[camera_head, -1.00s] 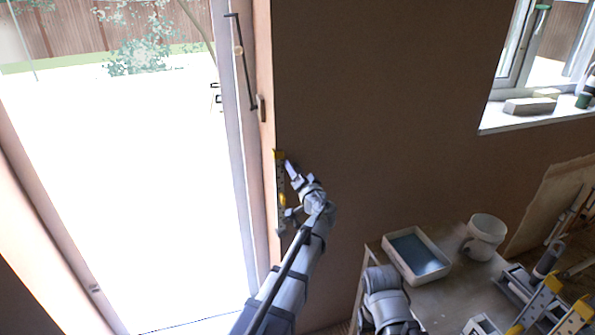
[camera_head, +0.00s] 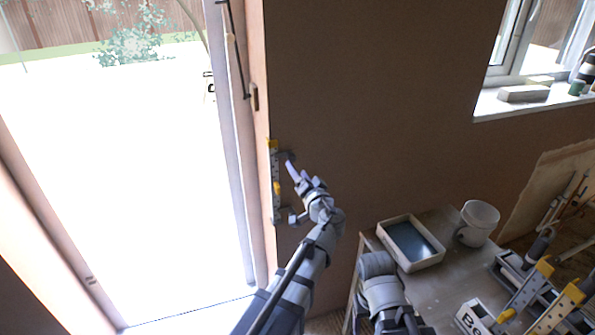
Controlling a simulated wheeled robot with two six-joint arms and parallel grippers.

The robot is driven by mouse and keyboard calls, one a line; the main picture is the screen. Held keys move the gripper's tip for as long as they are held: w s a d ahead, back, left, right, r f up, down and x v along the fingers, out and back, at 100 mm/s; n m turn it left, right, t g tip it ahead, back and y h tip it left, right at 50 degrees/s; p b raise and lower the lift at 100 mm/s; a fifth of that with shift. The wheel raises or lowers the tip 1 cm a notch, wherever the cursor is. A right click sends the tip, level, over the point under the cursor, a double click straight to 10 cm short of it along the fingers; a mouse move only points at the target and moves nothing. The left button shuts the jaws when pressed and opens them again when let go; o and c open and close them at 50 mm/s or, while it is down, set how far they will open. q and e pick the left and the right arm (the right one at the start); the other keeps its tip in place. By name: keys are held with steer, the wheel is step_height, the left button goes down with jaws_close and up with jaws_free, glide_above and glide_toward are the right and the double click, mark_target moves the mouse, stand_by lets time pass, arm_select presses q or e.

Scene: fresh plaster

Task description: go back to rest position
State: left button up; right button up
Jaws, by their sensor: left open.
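My left gripper (camera_head: 290,191) is in front of the brown wall, just right of the door opening. Its two fingers are apart, with nothing between them. A narrow grey and yellow tool (camera_head: 274,182), like a small level or clamp, stands upright along the wall edge beside the door. It is just left of the fingertips; I cannot tell if a finger touches it. My right arm (camera_head: 382,290) shows at the bottom centre in front of the table; its gripper is not visible.
A work table (camera_head: 435,290) at the lower right holds a tray with a blue-grey inside (camera_head: 411,241), a white bucket (camera_head: 478,222) and several grey and yellow tools (camera_head: 525,290). A window sill (camera_head: 520,104) is at the upper right. The wall between is clear.

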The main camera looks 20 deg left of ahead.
arm_select(q)
steer(key=s+d+f+n+g+h, duration=0.2)
steer(key=s+f+g, duration=0.6)
steer(key=s+f, duration=0.45)
steer(key=s+d+f+m+g+h, duration=0.1)
steer(key=s+d+f+g+h, duration=0.1)
steer(key=s, duration=0.3)
steer(key=s+d+f+m+g+h, duration=0.1)
steer(key=s+d+f+g+h, duration=0.1)
steer(key=s+d, duration=0.3)
steer(key=s+d+f+m+g+h+p, duration=0.1)
steer(key=s+d+f+g+h, duration=0.1)
steer(key=s, duration=0.4)
step_height(320, 180, down, 2)
steer(key=shift+s+d+f+m+g+h, duration=0.1)
steer(key=shift+s+d+m+g+h, duration=0.4)
steer(key=shift+d, duration=0.7)
steer(key=shift+w, duration=0.15)
